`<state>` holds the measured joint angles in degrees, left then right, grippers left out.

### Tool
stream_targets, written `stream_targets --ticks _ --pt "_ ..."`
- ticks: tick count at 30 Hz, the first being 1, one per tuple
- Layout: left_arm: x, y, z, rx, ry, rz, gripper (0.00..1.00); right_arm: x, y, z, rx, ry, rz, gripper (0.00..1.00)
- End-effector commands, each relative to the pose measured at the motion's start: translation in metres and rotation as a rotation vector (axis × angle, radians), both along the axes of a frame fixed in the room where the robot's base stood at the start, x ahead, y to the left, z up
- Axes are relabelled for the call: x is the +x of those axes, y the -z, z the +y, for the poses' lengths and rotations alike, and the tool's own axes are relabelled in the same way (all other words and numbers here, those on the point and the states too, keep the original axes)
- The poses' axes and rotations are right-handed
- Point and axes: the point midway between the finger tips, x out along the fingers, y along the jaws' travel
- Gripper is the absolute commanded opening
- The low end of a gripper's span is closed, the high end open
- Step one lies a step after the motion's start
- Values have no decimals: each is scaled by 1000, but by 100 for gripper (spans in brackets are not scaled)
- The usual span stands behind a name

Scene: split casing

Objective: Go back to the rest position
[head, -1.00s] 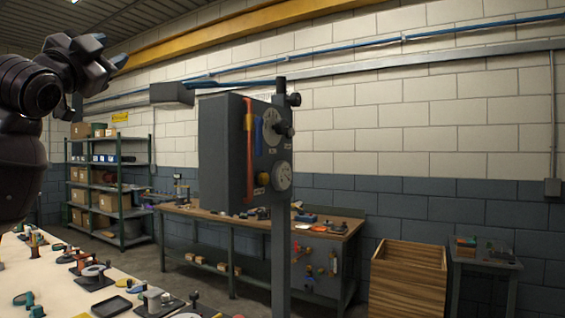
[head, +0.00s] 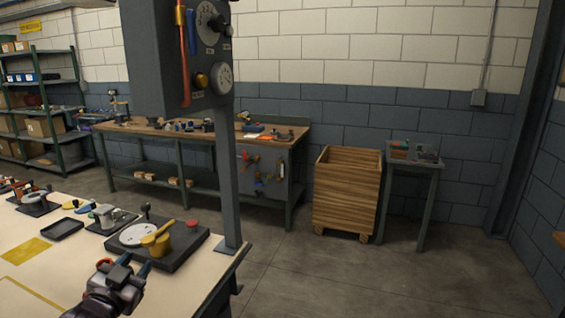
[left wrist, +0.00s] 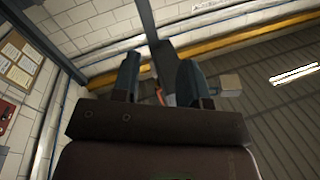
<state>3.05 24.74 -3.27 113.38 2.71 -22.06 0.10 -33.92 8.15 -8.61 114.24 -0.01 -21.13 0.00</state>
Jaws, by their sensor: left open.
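My left gripper (head: 134,267) shows at the bottom of the head view, low over the near edge of the light table (head: 190,282). Its fingers point up and away, apart, with nothing between them. In the left wrist view the two fingers (left wrist: 157,78) stand apart against the wall and ceiling, and they hold nothing. A dark fixture plate (head: 180,252) with a white disc (head: 139,235) and a yellow knob piece (head: 157,242) lies on the table just beyond the gripper. My right gripper is in neither view.
A grey post (head: 228,180) with a gauge panel (head: 208,50) rises at the table's right corner. A workbench (head: 200,136), a wooden bin (head: 346,190) and a small side table (head: 412,166) stand along the back wall. The floor at right is clear.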

Motion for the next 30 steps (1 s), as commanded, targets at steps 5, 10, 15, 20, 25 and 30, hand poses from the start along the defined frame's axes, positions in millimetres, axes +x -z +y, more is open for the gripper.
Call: stream_targets --ticks 5,10,15,20,25,30 --pt "-58 95 -17 -69 -24 157 40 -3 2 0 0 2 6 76" --pt "-122 169 -32 -145 -64 312 40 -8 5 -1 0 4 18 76" --pt "-190 226 -44 -222 -113 456 40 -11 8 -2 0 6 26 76" --pt "-238 257 -44 -258 -161 547 40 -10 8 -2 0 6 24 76" --pt "-260 269 -41 -261 -180 588 40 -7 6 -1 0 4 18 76" --pt "-262 270 -40 -261 -182 592 40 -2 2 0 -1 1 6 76"
